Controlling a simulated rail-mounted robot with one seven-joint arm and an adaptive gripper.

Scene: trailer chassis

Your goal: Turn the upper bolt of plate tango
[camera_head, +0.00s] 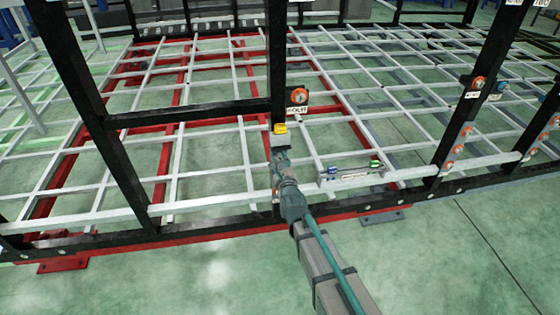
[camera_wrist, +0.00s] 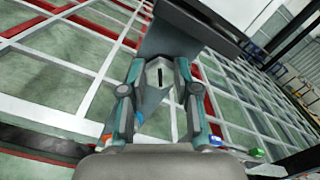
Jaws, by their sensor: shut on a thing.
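My gripper (camera_head: 281,158) is at the lower part of the middle black post (camera_head: 278,60). In the wrist view, my gripper's fingers (camera_wrist: 157,92) are closed around a pale faceted piece with a dark slot (camera_wrist: 154,75), which looks like a bolt head. A dark grey surface lies just beyond it. In the head view, a yellow piece (camera_head: 280,128) and a grey block show just above the fingertips, and the fingers hide the held piece. I cannot read a tango label on any plate.
A round orange fitting (camera_head: 299,97) with a label reading FOUR is right of the post. A small bracket with blue and green ends (camera_head: 351,172) sits on the frame at right. More orange fittings (camera_head: 478,83) are on the right post. White bars surround the arm.

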